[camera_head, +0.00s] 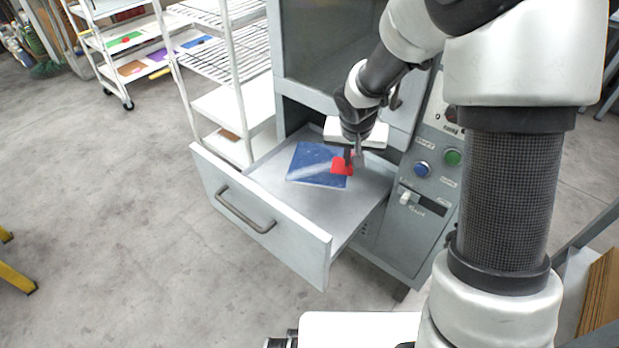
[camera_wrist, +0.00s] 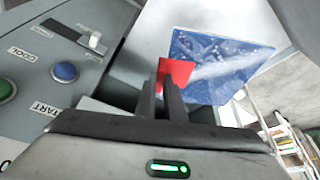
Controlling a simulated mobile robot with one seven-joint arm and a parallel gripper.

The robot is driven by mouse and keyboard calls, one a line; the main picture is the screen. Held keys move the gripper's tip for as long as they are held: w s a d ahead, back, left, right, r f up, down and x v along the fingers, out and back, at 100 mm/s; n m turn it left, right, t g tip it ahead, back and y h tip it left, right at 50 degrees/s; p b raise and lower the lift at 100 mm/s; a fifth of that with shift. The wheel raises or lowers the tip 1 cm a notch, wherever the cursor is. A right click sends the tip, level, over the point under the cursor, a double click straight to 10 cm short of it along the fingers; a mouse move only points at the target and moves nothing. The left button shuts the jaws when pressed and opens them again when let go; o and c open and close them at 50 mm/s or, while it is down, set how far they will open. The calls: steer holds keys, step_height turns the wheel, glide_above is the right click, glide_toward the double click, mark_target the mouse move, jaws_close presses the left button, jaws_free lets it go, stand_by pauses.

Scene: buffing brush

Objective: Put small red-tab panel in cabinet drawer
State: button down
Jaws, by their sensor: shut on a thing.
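The small panel (camera_head: 315,163) is a flat blue sheet with a red tab (camera_head: 341,167) at its right end. It is inside or just above the open cabinet drawer (camera_head: 265,173); I cannot tell whether it touches the drawer floor. My gripper (camera_head: 353,160) is shut on the red tab, over the drawer. In the wrist view the blue panel (camera_wrist: 215,64) extends right from the red tab (camera_wrist: 176,74), and the gripper fingers (camera_wrist: 171,92) close on the tab and hide part of it.
The grey cabinet (camera_head: 340,60) stands behind the drawer, with a button panel (camera_head: 435,155) on its right. White wire shelving (camera_head: 235,60) stands close on the left. A cart (camera_head: 125,45) with coloured panels is farther back. The floor (camera_head: 110,200) at left is clear.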

mark_target(329, 166)
steer(key=shift+m, duration=0.4)
steer(key=w+a+f, duration=0.1)
steer(key=f, duration=0.1)
steer(key=w+a+f, duration=0.1)
steer(key=a+f, duration=0.1)
steer(key=a+f+b, duration=0.1)
steer(key=a+f, duration=0.1)
steer(key=f, duration=0.1)
steer(key=shift+w+a, duration=0.15)
steer(key=shift+w, duration=0.25)
steer(key=f, duration=0.2)
steer(key=f+b, duration=0.1)
steer(key=f, duration=0.3)
steer(key=shift+w+a+b, duration=0.15)
steer(key=shift+a+b, duration=0.2)
steer(key=shift+b, duration=0.05)
steer(key=shift+f+b, duration=0.7)
steer(key=shift+f, duration=1.7)
steer(key=shift+f, duration=0.15)
steer(key=c, duration=1.8)
jaws_free()
steer(key=shift+c, duration=0.2)
